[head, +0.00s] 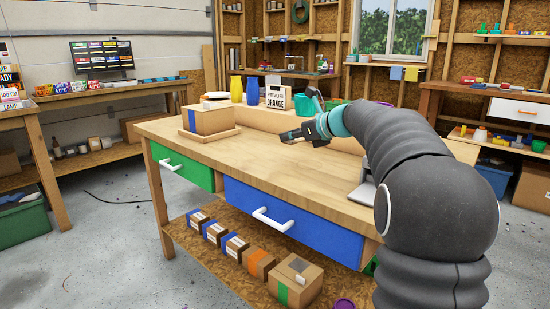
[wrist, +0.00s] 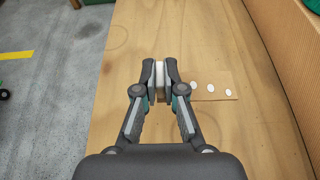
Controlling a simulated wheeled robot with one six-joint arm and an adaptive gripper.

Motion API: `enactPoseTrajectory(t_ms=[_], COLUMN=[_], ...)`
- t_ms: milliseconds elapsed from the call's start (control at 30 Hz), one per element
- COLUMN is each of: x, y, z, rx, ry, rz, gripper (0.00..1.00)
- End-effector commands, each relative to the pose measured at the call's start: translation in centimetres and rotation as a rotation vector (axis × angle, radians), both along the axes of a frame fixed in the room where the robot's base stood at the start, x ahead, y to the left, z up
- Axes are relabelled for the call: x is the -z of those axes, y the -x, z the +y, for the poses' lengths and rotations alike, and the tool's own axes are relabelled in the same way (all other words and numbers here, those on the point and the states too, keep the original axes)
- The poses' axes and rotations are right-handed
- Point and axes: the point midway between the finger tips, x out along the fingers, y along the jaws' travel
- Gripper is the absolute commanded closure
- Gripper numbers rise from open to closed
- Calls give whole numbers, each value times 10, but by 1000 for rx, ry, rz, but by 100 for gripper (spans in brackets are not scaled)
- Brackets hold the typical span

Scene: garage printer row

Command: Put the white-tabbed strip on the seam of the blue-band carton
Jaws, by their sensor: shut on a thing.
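The blue-band carton (head: 214,121) sits closed on a shallow wooden tray (head: 209,139) at the left end of the workbench. Its blue band shows at the left end; I cannot make out its seam. My gripper (head: 292,136) is over the bench, to the right of the carton and apart from it. In the wrist view my gripper (wrist: 160,66) is shut on a narrow whitish piece (wrist: 160,84), seemingly the white-tabbed strip, mostly hidden by the fingers. A tan card (wrist: 220,79) with white ovals lies just right of the fingers.
A grey metal item (head: 362,190) is partly behind my arm. The bench front (head: 255,172) is clear. Small cartons (head: 215,232) fill the lower shelf.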

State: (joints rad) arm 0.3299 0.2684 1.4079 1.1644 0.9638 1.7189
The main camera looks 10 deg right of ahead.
Motion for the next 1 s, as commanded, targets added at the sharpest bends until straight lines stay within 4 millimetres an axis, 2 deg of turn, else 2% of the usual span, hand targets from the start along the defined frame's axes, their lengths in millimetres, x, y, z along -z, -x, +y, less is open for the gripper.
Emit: enactPoseTrajectory(t_ms=[100,267,467,700,1000], x=[14,22,33,63,64], y=[-9,-16,-17,-17,-17], z=[20,33,35,35,35], rx=[-2,-1,0,0,0], ry=[-2,-2,0,-2,-1], rz=[1,2,1,1,1], gripper=[100,100,100,100,100])
